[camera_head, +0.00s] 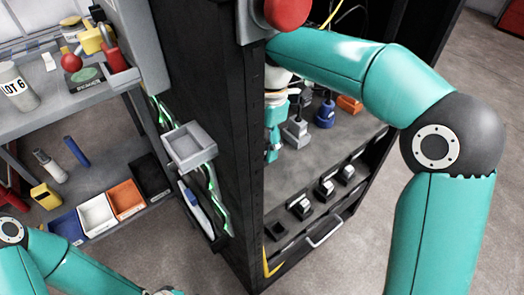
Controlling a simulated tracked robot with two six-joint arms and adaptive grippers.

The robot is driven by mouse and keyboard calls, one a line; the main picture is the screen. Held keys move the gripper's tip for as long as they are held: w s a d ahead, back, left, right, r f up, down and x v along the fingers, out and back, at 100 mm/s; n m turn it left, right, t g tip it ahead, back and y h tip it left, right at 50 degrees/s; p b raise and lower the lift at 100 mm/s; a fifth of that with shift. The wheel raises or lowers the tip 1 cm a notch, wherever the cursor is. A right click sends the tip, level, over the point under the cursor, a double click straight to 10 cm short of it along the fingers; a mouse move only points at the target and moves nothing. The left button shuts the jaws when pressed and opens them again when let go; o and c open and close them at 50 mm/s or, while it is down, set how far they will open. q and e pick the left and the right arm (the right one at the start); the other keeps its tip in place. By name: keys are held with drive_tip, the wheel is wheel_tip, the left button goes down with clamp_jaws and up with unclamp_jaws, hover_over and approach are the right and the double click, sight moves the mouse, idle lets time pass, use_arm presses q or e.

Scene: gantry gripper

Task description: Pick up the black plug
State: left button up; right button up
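Several small black plug-like pieces stand in a row along the front of the cabinet shelf; one is a black piece (302,207) near the left end, with others to its right. I cannot tell which one is the black plug. My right arm reaches from the right over the shelf, and its wrist hangs down behind the black cabinet post. The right gripper's fingers are hidden or too small to read there. My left arm is low at the left, and its gripper is mostly cut off by the bottom edge.
The black post (215,130) stands between the cabinet and the left shelves. On the cabinet shelf are a grey block (295,133), a blue piece (325,113) and an orange piece (349,104). Coloured bins, including a white bin (97,215), stand at left. A grey tray (189,146) juts out.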

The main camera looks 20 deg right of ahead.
drive_tip(key=shift+r, duration=0.1)
clamp_jaws()
